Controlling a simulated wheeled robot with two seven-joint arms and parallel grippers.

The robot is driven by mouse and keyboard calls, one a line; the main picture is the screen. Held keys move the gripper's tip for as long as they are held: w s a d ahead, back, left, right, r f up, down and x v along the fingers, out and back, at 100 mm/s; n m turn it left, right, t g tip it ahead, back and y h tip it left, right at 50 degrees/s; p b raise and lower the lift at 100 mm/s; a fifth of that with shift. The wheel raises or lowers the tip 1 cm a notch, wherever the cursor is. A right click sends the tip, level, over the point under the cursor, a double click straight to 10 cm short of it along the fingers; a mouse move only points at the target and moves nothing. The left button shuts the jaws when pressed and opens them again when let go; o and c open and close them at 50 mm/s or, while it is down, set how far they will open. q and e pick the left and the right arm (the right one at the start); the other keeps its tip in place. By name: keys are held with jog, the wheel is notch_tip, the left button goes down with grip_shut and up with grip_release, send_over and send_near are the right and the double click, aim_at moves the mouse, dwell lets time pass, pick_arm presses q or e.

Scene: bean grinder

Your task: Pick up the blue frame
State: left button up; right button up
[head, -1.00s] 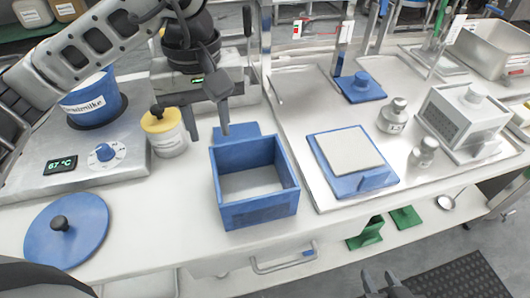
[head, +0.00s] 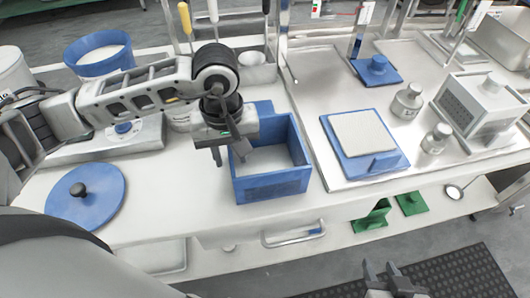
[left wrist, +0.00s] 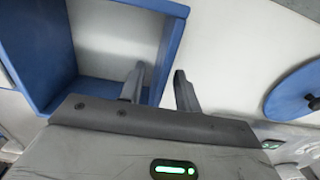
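The blue frame (head: 272,187) is an open-topped blue box shape with a pale floor inside, standing on the white counter. It also shows in the left wrist view (left wrist: 35,45), cut off by the edges. My left gripper (head: 230,157) is at the frame's left wall, pointing down. In the left wrist view the gripper (left wrist: 160,72) is open, with one finger on the inner side of the wall and one on the outer side. How deep the fingers reach is unclear. My right gripper (head: 383,276) is open and empty at the bottom, away from the frame.
A round blue lid (head: 86,198) with a black knob lies to the left. A blue pot (head: 98,58) stands at the back left. A blue board with a pale square plate (head: 362,134) lies right of the frame. The counter front is clear.

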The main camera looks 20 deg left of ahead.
pick_arm(q)
jog(key=shift+f, duration=0.65)
grip_shut()
jog(key=shift+r, duration=0.1)
